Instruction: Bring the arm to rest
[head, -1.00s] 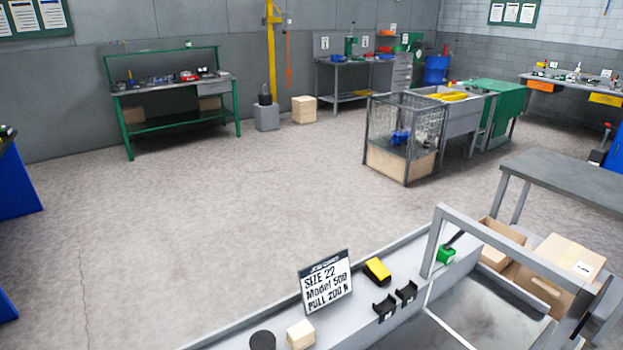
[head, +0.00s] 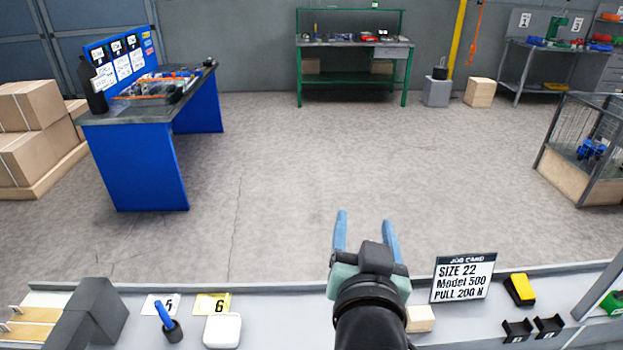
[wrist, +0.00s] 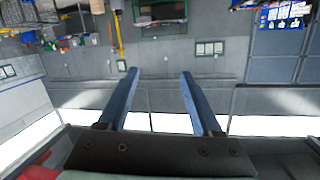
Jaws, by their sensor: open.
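My gripper (head: 366,232) is in the lower middle of the head view, above the grey bench and reaching out toward its far edge. Its two blue fingers are apart with nothing between them. In the wrist view the open fingers (wrist: 158,100) also show empty, with the room's walls beyond, seen upside down. My dark arm covers part of the bench in the head view.
The grey bench (head: 260,300) holds a job card (head: 463,278), a yellow and black block (head: 519,289), black holders (head: 533,328), a wooden block (head: 420,318), a blue-handled tool (head: 167,322) and a white box (head: 222,330). Open floor (head: 270,170) lies beyond. A blue workbench (head: 140,160) stands left.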

